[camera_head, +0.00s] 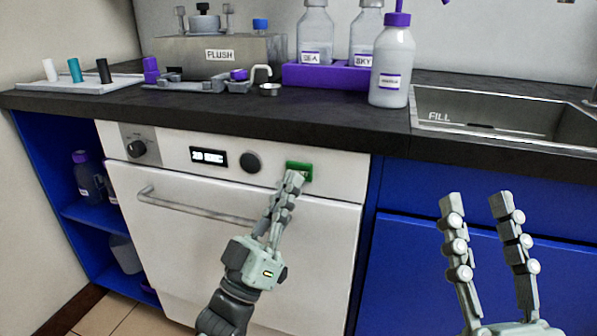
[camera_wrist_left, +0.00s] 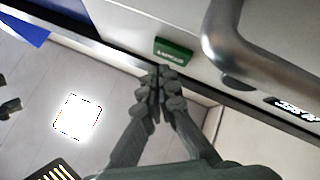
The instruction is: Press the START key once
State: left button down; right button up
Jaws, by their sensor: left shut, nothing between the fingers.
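The green START key (camera_head: 300,165) sits on the white front panel of the appliance, at the right of its control strip. It also shows in the left wrist view (camera_wrist_left: 174,50), where its lettering is blurred. My left gripper (camera_head: 294,178) is shut and empty, with its fingertips just below the key and overlapping its lower edge in the head view. In the left wrist view the fingertips (camera_wrist_left: 160,72) show just short of the key. I cannot tell whether they touch it. My right gripper (camera_head: 482,202) is open and empty in front of the blue cabinet.
The panel also has a knob (camera_head: 137,148), a display (camera_head: 208,156) and a dark round button (camera_head: 250,162). A bar handle (camera_head: 190,207) runs below and is close in the left wrist view (camera_wrist_left: 228,45). Bottles and a sink (camera_head: 490,115) are on the dark counter (camera_head: 230,118) above.

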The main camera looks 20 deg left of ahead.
pick_arm(q)
jog(key=shift+w, duration=0.15)
jog(key=shift+w, duration=0.3)
jog(key=shift+w, duration=0.4)
dwell(0.6)
jog(key=shift+s, duration=0.2)
jog(key=shift+s+p, duration=0.4)
jog(key=shift+s, duration=0.25)
jog(key=s+p, duration=0.1)
jog(key=s, duration=0.4)
jog(key=shift+a, duration=0.1)
